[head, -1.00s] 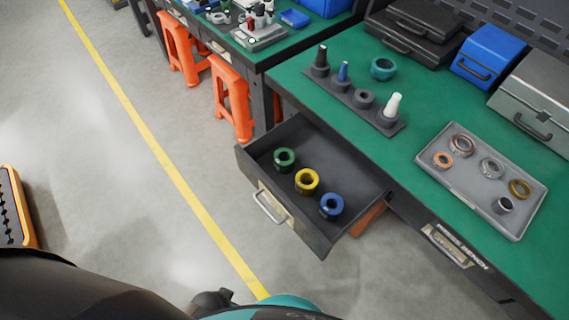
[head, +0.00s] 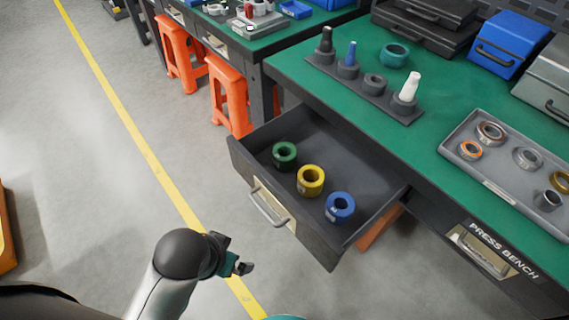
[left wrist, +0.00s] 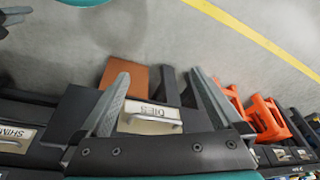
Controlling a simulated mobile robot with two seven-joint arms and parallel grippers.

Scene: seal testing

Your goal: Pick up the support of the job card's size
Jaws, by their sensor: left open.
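Three ring-shaped supports stand in the open drawer (head: 330,165): green (head: 285,155), yellow (head: 311,181) and blue (head: 340,208), in a row from back left to front right. My left gripper (head: 242,267) is outside the drawer, in front of and left of its front panel, and touches no support. In the left wrist view my left gripper (left wrist: 162,95) has its fingers wide apart with nothing held. I cannot make out a job card or any size markings on the supports.
The green bench top (head: 445,105) carries a dark rack (head: 360,92) of posts, a teal ring (head: 395,55), a grey tray (head: 490,187) of rings, and cases. Orange stools (head: 228,95) stand left of the drawer.

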